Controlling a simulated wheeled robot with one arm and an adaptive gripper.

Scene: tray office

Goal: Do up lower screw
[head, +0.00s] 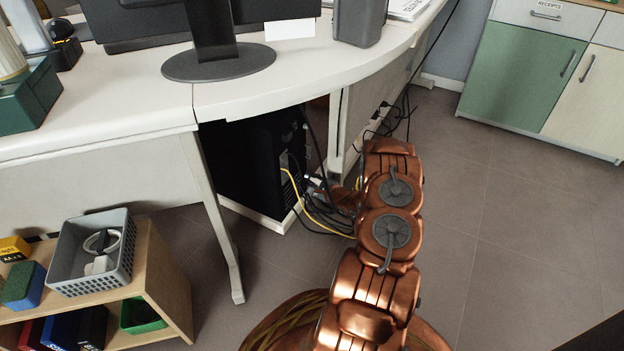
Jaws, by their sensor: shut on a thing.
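A black computer tower (252,160) stands on a pale base under the desk, with its cabled back turned toward the right. A pale cable plug (317,182) shows at its back. The lower screw is too small and too covered to make out. My gripper (343,196) is partly hidden by my copper arm and by dark cables, close to the plug at the back of the tower. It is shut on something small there. The fingertips and what they hold cannot be seen clearly.
A yellow cable (299,200) and several black cables hang around the tower's back. The white desk (300,75) and its leg (215,215) stand over and beside it. A low wooden shelf (165,275) with a grey basket (92,252) is at lower left. Floor at right is clear.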

